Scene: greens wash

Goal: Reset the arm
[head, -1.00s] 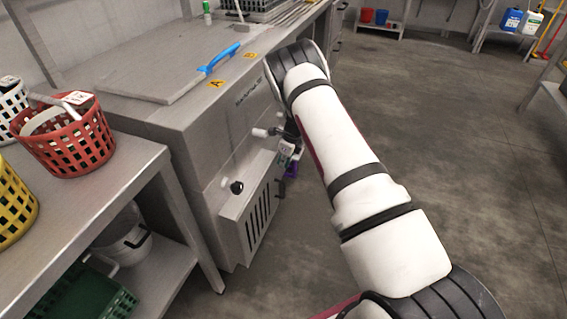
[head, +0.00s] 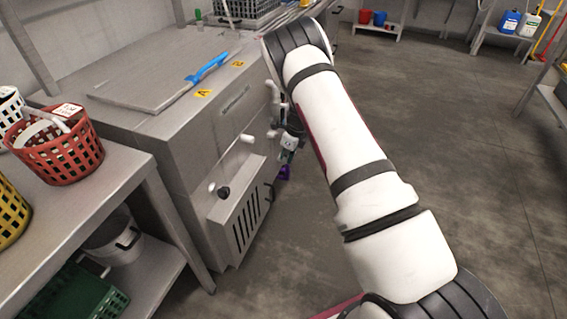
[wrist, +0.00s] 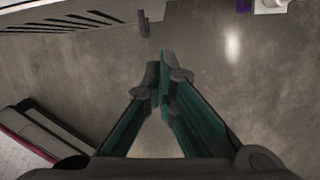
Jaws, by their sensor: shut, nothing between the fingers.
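My gripper (wrist: 160,90) shows in the wrist view with its two dark fingers with teal sides closed together at the tips. Nothing is between them, and bare grey floor lies behind them. In the head view my white arm reaches up and forward, bent at a dark joint, beside the steel wash machine (head: 185,155). The fingers are hard to make out in the head view, mostly hidden near the machine's side.
A red basket (head: 58,160) and part of a yellow basket (head: 10,215) stand on the steel table at left. A green crate (head: 75,297) is on its lower shelf. A blue handle (head: 208,69) tops the machine's lid (head: 130,88). Open floor (head: 460,150) lies right.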

